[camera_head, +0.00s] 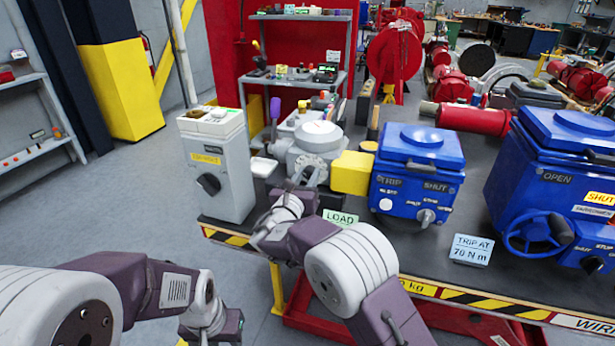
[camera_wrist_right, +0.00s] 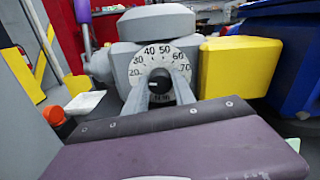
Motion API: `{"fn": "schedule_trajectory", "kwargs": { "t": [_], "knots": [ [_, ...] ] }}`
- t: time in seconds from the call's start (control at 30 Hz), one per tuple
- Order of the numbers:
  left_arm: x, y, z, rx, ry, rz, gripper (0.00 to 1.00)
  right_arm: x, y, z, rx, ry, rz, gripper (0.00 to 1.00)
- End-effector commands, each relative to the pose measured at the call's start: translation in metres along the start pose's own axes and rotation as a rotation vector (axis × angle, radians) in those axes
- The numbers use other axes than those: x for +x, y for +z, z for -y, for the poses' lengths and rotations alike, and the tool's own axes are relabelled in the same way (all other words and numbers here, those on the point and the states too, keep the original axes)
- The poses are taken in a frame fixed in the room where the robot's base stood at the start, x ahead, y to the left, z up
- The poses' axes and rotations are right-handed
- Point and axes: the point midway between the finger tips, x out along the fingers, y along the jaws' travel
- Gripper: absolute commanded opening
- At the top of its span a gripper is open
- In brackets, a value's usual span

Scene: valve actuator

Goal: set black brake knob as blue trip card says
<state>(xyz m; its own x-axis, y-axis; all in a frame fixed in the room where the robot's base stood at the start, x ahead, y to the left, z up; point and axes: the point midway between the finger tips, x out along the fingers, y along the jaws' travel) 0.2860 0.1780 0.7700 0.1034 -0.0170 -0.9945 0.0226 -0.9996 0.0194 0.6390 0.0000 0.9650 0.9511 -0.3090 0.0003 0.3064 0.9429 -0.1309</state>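The blue trip card (camera_head: 472,250) on the bench's front reads "TRIP AT 70 N m". The black brake knob (camera_wrist_right: 160,86) sits at the centre of a white dial (camera_wrist_right: 158,62) numbered from 20 to 70, on a grey brake unit (camera_head: 318,138). In the right wrist view its pointer is too small to read. My right gripper (camera_head: 303,180) is at the dial, with its fingers (camera_wrist_right: 161,90) on either side of the knob. Whether they press on it cannot be told. My left gripper (camera_head: 222,328) is low at the left, in front of the bench, its fingers unclear.
A grey box (camera_head: 215,165) with another black knob stands left of the dial. A yellow block (camera_head: 352,173) and a blue TRIP/SHUT box (camera_head: 418,170) stand right. A larger blue unit with a handwheel (camera_head: 537,234) is far right. A LOAD card (camera_head: 340,217) lies near the front edge.

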Motion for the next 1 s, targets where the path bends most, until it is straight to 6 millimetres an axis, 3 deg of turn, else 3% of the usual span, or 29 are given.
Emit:
{"fn": "schedule_trajectory", "kwargs": {
  "t": [0.37,1.0],
  "knots": [
    [0.015,0.002,0.0,0.0,0.0,0.0,0.36,0.0,-0.004,-0.001,0.07,0.0,0.0,0.0],
    [0.104,0.011,0.002,0.0,0.0,0.0,0.36,0.0,-0.008,-0.001,0.631,0.001,0.001,0.0]
  ]
}}
